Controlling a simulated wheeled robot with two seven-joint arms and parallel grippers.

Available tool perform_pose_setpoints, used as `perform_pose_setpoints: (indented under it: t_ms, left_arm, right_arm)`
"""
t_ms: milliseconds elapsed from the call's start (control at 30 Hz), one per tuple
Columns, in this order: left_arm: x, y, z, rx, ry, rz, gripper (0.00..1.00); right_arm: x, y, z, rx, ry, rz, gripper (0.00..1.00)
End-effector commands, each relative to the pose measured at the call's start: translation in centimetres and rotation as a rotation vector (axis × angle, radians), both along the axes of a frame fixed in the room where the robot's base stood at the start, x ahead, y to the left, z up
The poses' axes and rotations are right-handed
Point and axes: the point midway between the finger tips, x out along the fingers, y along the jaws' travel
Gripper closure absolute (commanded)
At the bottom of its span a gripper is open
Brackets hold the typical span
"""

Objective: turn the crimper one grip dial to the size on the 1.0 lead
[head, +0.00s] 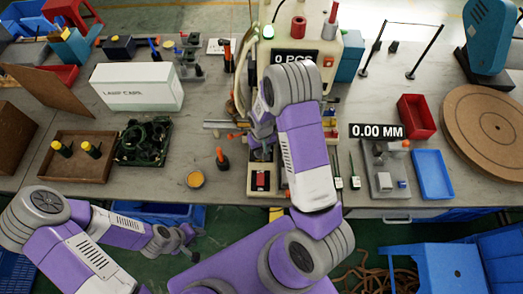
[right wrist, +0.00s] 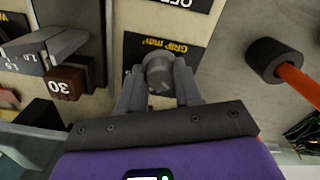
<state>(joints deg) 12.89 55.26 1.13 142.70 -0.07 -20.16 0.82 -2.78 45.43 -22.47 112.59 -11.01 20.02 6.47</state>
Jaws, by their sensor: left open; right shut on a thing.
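My right gripper (right wrist: 160,90) is shut on a round grey dial (right wrist: 158,70), with one finger on each side of it. A black label reading "GRIP mm²" (right wrist: 163,46) lies just beyond the dial. In the head view, my right gripper (head: 262,150) is low at the front of the cream machine (head: 348,55), and my arm hides the dial there. My left gripper (head: 186,240) is open and empty in front of the table edge. I cannot make out the dial's setting or pick out the 1.0 lead.
The right wrist view shows a grey part marked 1.0 and 1.5 (right wrist: 38,58), a brown block marked 30 (right wrist: 66,84) and an orange-handled tool (right wrist: 285,66) near the gripper. A wooden tray (head: 62,176), a white box (head: 137,100) and a blue tray (head: 432,175) stand on the table (head: 215,160).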

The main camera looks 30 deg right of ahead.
Motion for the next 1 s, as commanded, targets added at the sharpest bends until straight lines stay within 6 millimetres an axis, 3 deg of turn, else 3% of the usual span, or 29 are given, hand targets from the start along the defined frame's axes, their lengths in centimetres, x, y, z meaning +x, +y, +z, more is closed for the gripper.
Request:
perform_pose_setpoints:
  t_ms: [700,733,867,1000]
  left_arm:
    - [0.00,0.00,-0.23,0.000,0.000,0.000,0.57]
    - [0.00,0.00,-0.23,0.000,0.000,0.000,0.57]
    - [0.00,-0.01,-0.24,0.000,0.000,0.000,0.57]
    - [0.00,0.00,-0.25,0.000,0.000,0.000,0.57]
  right_arm:
    - [0.02,-0.02,0.06,0.000,0.000,0.075,0.96]
    - [0.02,-0.02,0.06,0.000,0.000,0.075,0.61]
    - [0.02,-0.02,0.05,0.000,0.000,0.074,0.41]
    - [0.02,-0.02,0.03,0.000,0.000,0.073,0.40]
